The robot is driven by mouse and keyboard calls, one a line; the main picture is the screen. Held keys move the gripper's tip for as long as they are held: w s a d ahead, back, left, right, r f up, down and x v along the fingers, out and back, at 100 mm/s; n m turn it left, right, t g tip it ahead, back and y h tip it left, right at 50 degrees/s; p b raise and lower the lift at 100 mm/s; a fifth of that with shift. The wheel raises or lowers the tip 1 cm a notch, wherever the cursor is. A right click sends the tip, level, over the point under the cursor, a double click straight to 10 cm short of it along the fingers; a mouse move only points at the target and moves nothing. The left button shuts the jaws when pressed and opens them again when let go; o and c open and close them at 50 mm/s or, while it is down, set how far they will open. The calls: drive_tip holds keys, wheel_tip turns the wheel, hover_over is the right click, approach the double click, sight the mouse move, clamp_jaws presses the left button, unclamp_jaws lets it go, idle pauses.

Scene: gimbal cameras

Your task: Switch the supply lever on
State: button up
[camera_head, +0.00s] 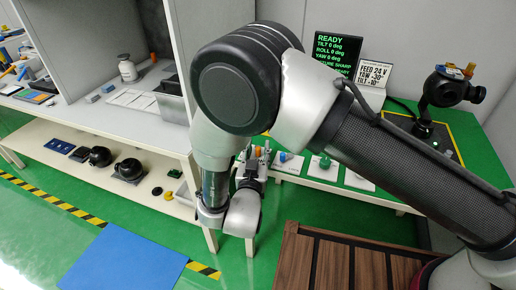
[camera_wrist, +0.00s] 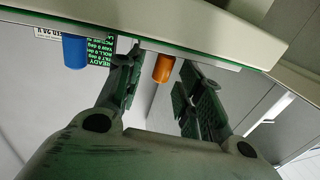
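My gripper (camera_wrist: 158,72) is open, with its two fingers apart and nothing held. In the head view it is at the front edge of the green bench (camera_head: 400,193). An orange cylindrical handle (camera_wrist: 164,68) shows between the fingers in the wrist view; I cannot tell its depth from them, and no contact shows. In the head view a small orange part (camera_head: 258,151) is just above my gripper. A blue knob (camera_wrist: 75,52) is to the left in the wrist view; it also shows in the head view (camera_head: 283,157). No readable label identifies the supply lever.
A green knob (camera_head: 325,163) stands right of the blue one. A white shelf unit (camera_head: 130,185) stands close left. My arm hides part of the bench.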

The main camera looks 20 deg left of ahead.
drive_tip(key=shift+w+a, duration=0.1)
drive_tip(key=shift+w, duration=0.5)
drive_tip(key=shift+c, duration=0.4)
clamp_jaws()
drive_tip(key=shift+w+d+n+y, duration=0.1)
drive_tip(key=shift+d+n+y, duration=0.15)
drive_tip(key=shift+n+y, duration=0.75)
drive_tip(key=shift+o, duration=0.4)
unclamp_jaws()
